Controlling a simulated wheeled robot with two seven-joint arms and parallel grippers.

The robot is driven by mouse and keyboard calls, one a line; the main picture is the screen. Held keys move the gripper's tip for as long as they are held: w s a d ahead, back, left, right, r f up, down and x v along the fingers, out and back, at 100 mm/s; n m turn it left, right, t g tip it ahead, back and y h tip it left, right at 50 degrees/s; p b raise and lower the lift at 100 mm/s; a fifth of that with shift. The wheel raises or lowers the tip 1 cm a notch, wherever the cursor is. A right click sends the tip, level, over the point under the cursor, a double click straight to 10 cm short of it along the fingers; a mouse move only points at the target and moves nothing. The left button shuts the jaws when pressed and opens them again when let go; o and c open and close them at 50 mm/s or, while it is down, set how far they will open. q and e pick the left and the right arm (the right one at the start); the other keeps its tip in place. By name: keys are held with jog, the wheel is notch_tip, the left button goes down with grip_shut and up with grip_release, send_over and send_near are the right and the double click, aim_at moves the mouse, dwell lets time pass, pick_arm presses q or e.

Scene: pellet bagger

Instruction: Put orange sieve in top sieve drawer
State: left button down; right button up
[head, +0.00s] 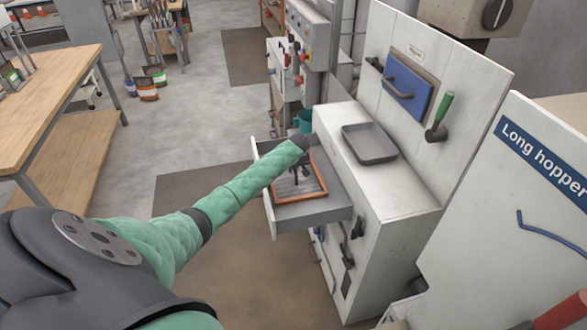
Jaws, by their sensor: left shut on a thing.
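The orange sieve (288,195), a dark mesh in an orange frame, lies within the outline of the open top sieve drawer (312,212) of the white cabinet. I cannot tell whether it rests on the drawer floor or is held just above it. My left arm reaches in from the left over the drawer front. My left gripper (303,172) points down at the sieve's far part and is shut on the sieve; its fingertips are small and partly hidden by my wrist. My right gripper is out of view.
A grey tray (370,146) sits on the cabinet top. Dark handles (347,258) show below the drawer. The long hopper (490,200) stands at right, a wooden bench (45,85) at left.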

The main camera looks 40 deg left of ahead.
pick_arm(q)
jog(key=shift+f, duration=0.5)
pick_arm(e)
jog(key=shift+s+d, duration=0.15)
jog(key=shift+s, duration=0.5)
pick_arm(q)
jog(key=shift+f, duration=0.15)
jog(key=c, duration=1.5)
grip_release()
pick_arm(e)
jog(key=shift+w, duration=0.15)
pick_arm(q)
jog(key=shift+o, duration=0.2)
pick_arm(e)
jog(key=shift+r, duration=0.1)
